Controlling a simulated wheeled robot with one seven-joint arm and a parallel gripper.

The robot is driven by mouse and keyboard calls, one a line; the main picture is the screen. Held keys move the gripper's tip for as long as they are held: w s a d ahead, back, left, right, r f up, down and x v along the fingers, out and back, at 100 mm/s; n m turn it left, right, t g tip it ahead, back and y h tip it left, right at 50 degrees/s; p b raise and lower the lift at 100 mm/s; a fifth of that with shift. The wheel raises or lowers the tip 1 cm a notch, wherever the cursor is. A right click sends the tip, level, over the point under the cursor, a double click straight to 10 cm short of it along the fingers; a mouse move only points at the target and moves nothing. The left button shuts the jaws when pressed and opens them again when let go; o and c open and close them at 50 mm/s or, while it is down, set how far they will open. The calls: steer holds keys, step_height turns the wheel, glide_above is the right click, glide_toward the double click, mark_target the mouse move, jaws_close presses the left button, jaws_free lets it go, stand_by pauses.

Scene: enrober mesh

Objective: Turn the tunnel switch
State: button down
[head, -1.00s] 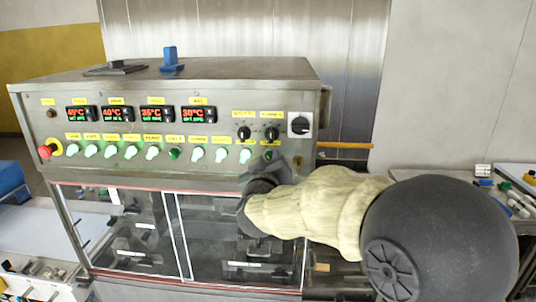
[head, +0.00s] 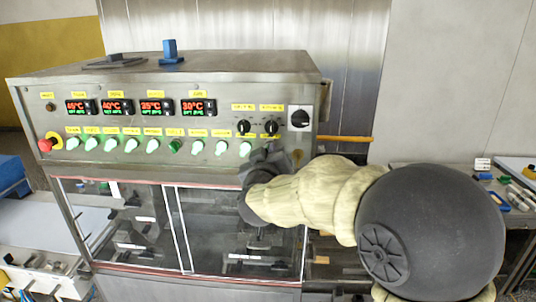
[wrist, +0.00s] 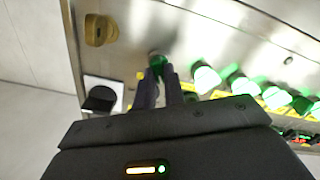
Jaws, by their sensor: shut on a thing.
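A row of green knobs runs along the steel control panel (head: 60,122). Most glow bright, such as the lit knob (head: 245,149); one dark green knob (head: 175,146) stands among them. My gripper (head: 270,150) covers the right end of this row in the head view. In the wrist view my gripper (wrist: 160,78) is shut on the end green knob (wrist: 158,59), which looks darker than its lit neighbours. The fingers hide most of that knob. The label texts are too small to read, so I cannot confirm which knob is the tunnel switch.
Two black knobs (head: 257,127) sit just above my gripper. A black rotary switch on a white plate (head: 300,118) is to the right. A red emergency button (head: 46,143) is at the far left. Glass doors (head: 140,230) lie below. A brass fitting (wrist: 100,30) shows in the wrist view.

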steer(key=shift+f, duration=0.1)
steer(key=shift+d+m+b, duration=0.15)
steer(key=shift+m+b, duration=2)
steer(key=shift+m, duration=0.7)
steer(key=shift+d+m+b, duration=0.1)
steer(key=shift+m+b, duration=2)
steer(key=shift+m, duration=0.75)
steer(key=c, duration=1.5)
jaws_free()
steer(key=shift+s, duration=0.15)
